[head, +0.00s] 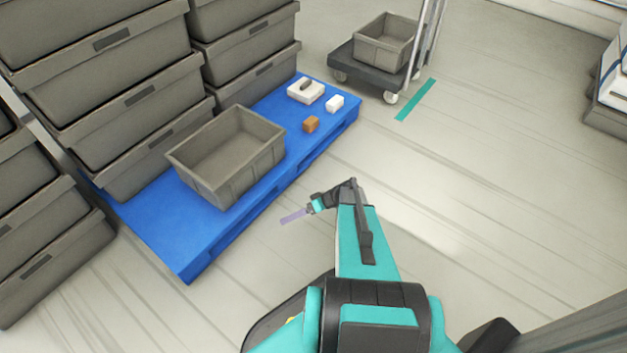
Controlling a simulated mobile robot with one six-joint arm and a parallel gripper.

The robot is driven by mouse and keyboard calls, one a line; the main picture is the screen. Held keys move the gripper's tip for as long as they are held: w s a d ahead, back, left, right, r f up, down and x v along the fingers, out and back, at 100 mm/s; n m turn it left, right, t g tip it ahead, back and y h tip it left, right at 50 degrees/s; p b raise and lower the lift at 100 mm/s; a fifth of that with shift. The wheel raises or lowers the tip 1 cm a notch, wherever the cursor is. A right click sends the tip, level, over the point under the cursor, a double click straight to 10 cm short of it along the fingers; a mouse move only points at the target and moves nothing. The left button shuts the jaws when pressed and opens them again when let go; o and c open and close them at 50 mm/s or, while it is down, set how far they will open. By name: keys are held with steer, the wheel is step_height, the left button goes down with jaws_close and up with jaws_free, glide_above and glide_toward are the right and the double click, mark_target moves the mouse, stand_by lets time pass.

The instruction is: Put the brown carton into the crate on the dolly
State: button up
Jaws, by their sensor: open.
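The brown carton (311,124) is a small box sitting on the blue pallet (187,257), near its right edge. The crate on the dolly (385,42) is an open grey bin that looks empty, at the top of the head view. It stands on the dark dolly (368,78), which has a metal handle and pale wheels. My gripper (292,217) is open and empty. It appears over the floor beside the pallet's right edge, nearer to me than the brown carton and apart from it.
A white carton (335,103) and a white box with a dark top slot (306,90) sit near the brown carton. A larger open grey crate (226,150) stands on the pallet. Stacked grey crates (120,80) fill the left. Floor between pallet and dolly is clear, with a teal strip (415,100).

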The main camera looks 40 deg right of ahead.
steer(key=s+a+f+g+h+b, duration=0.1)
steer(key=s+a+f+g, duration=0.1)
steer(key=s+a, duration=0.2)
steer(key=s+a+f+g+h, duration=0.1)
steer(key=s+a+f+g, duration=0.1)
steer(key=a, duration=0.4)
steer(key=s+a+f+g+h+b, duration=0.1)
steer(key=s+a+f+g, duration=0.1)
steer(key=s+a, duration=0.4)
steer(key=shift+s+a+f+m+g+b, duration=0.1)
steer(key=shift+m+g+b, duration=0.3)
steer(key=shift+g, duration=0.3)
steer(key=s+a+h, duration=0.1)
steer(key=s, duration=0.1)
steer(key=s+a+f+g+h+b, duration=0.1)
steer(key=s, duration=0.1)
steer(key=s+a+g+h, duration=0.1)
steer(key=s, duration=0.2)
steer(key=shift+f, duration=0.2)
steer(key=s+h+b, duration=0.1)
steer(key=s, duration=0.1)
steer(key=s+g+h, duration=0.1)
steer(key=s+h, duration=0.1)
steer(key=shift+s+a+f+m+b, duration=0.1)
steer(key=shift+s+m+b, duration=0.3)
steer(key=shift+s+d+h, duration=0.25)
steer(key=shift+s+h, duration=0.1)
steer(key=shift+h, duration=0.25)
steer(key=shift+c, duration=0.4)
